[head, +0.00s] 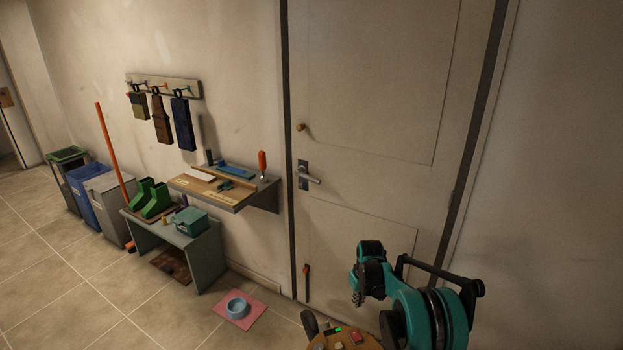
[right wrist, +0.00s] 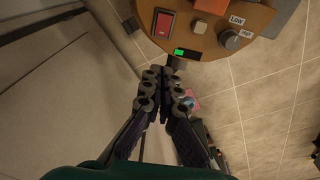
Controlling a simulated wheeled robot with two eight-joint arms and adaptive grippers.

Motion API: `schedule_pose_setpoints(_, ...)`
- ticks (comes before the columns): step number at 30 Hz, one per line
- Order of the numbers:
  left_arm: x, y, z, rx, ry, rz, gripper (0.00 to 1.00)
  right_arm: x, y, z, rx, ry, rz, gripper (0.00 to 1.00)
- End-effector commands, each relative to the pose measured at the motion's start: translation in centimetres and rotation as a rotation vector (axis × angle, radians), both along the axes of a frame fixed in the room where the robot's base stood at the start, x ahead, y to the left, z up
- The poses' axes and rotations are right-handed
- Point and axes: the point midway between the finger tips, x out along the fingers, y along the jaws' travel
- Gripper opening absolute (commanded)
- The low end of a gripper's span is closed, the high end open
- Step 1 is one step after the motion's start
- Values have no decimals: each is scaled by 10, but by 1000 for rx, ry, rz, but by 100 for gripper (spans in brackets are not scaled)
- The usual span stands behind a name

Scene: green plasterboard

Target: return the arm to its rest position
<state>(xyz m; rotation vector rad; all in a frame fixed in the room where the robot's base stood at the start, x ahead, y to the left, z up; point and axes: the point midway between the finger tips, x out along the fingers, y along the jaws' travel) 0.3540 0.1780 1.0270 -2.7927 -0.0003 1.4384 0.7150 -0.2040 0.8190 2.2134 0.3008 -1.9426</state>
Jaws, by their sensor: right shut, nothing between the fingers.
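My right arm (head: 425,312), teal and black, comes in at the bottom right of the head view, bent in front of the white door (head: 370,120). My right gripper (head: 357,297) hangs at its left end, apart from the door. In the right wrist view its dark fingers (right wrist: 166,82) are together with nothing between them, above the tiled floor and close to the edge of my round wooden-topped base. My left arm and left gripper are not in view.
A door handle (head: 308,178) sticks out left of my arm. A wall shelf (head: 222,187), a low bench (head: 168,236) with green boots (head: 155,200), and bins (head: 105,205) stand further left. A blue bowl (head: 237,308) sits on a pink mat (head: 256,314). The tiled floor at left is clear.

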Motion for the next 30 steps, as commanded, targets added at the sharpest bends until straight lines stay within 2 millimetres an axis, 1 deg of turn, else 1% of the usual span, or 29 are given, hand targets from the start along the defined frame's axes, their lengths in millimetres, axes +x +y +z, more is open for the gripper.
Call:
schedule_pose_setpoints(1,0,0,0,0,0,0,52,-4,1,14,-1,-10,-4,0)
schedule_pose_setpoints(2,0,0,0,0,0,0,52,-8,2,24,0,-17,-10,0)
schedule_pose_setpoints(4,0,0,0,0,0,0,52,-18,3,52,-1,-40,-24,0)
schedule_pose_setpoints(5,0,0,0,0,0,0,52,-24,4,65,-1,-51,-30,0)
schedule_pose_setpoints(6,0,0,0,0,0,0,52,-34,5,83,-2,-68,-40,0)
schedule_pose_setpoints(8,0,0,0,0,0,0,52,-49,7,108,-1,-93,-55,0)
schedule_pose_setpoints(9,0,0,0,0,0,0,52,-60,8,124,-1,-111,-65,0)
schedule_pose_setpoints(11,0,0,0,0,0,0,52,-77,10,146,1,-137,-80,0)
schedule_pose_setpoints(12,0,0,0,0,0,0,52,-90,11,160,2,-153,-90,0)
schedule_pose_setpoints(14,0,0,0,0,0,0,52,-110,13,178,4,-179,-104,0)
schedule_pose_setpoints(15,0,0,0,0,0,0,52,-124,14,189,6,-197,-114,0)
schedule_pose_setpoints(17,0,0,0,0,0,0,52,-145,16,203,9,-222,-128,0)
schedule_pose_setpoints(18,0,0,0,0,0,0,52,-160,17,211,11,-239,-137,0)
schedule_pose_setpoints(20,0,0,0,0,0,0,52,-182,19,221,15,-265,-151,0)
schedule_pose_setpoints(21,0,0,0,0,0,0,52,-198,20,226,18,-282,-160,0)
schedule_pose_setpoints(22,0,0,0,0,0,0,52,-209,20,230,20,-295,-166,0)
schedule_pose_setpoints(24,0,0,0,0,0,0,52,-235,21,235,25,-325,-183,0)
schedule_pose_setpoints(26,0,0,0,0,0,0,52,-257,22,237,31,-350,-196,0)
schedule_pose_setpoints(27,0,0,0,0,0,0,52,-272,23,236,35,-367,-206,0)
schedule_pose_setpoints(30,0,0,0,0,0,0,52,-306,24,232,45,-407,-226,0)
